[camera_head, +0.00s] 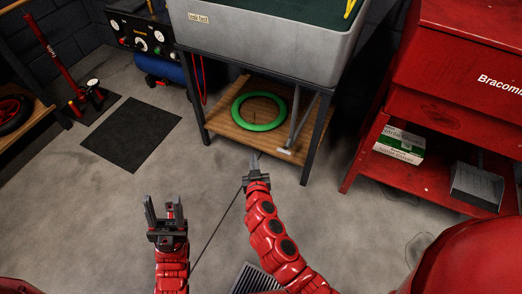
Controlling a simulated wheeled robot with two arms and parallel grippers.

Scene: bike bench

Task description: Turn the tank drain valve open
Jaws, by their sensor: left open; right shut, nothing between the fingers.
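A grey tank (265,40) with a small label and dark green contents stands on a dark-legged frame at the top. I cannot make out a drain valve on it. A thin grey diagonal bar (303,122) under the tank runs down to a small pale piece (285,152) at the shelf's front edge; I cannot tell whether these belong to a valve. My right gripper (255,156) is shut and empty, in front of the shelf and left of the pale piece. My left gripper (164,207) is open and empty, lower left, over the floor.
A green ring (258,112) lies on the wooden shelf (221,127). A blue cylinder (170,71) sits below a gauge panel at upper left. A red cabinet (450,90) with boxes stands right. A black mat (132,135) lies left; the grey floor between is clear.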

